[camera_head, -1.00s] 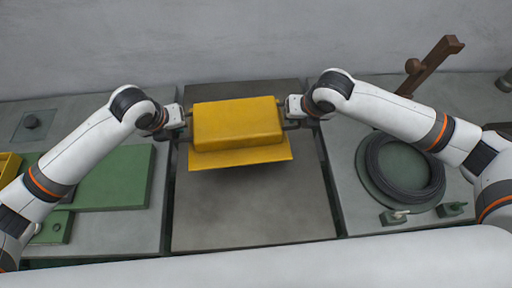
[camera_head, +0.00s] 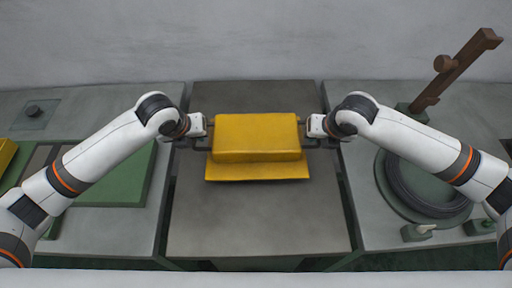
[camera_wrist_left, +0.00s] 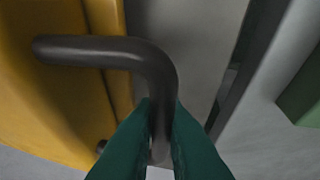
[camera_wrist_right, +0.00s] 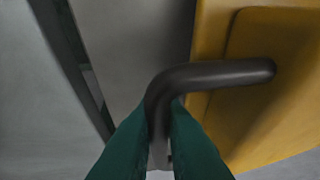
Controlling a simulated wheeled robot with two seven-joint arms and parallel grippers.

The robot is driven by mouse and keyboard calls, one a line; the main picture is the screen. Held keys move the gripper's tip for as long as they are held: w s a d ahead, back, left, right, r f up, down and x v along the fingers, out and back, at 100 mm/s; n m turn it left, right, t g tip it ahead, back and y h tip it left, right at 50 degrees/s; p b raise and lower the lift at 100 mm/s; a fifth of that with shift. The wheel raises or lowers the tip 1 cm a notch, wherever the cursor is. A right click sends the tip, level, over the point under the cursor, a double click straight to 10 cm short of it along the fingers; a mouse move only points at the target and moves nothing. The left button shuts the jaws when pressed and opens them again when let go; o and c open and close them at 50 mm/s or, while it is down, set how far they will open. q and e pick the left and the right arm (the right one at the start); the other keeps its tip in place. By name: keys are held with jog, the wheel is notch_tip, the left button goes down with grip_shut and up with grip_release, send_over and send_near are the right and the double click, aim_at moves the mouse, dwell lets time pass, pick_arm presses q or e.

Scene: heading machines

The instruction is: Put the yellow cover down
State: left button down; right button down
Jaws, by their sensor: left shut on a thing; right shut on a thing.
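The yellow cover (camera_head: 257,138) is held level between my two arms over the middle grey table (camera_head: 260,225). My left gripper (camera_head: 197,142) is shut on the dark bent handle (camera_wrist_left: 110,52) at the cover's left side. My right gripper (camera_head: 318,142) is shut on the matching dark handle (camera_wrist_right: 215,75) at its right side. The green fingertips show around the handles in both wrist views. Whether the cover's underside touches the table cannot be told.
A green plate (camera_head: 118,185) lies on the left table. On the right table are a coil of dark wire (camera_head: 428,185), a brown post (camera_head: 455,70) and small green blocks (camera_head: 416,232). The middle table's front part is bare.

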aim_at(200, 154)
pick_arm(q)
jog(key=shift+a+f, duration=0.1)
pick_arm(e)
jog(key=shift+d+f, duration=0.1)
jog(key=shift+f, duration=0.05)
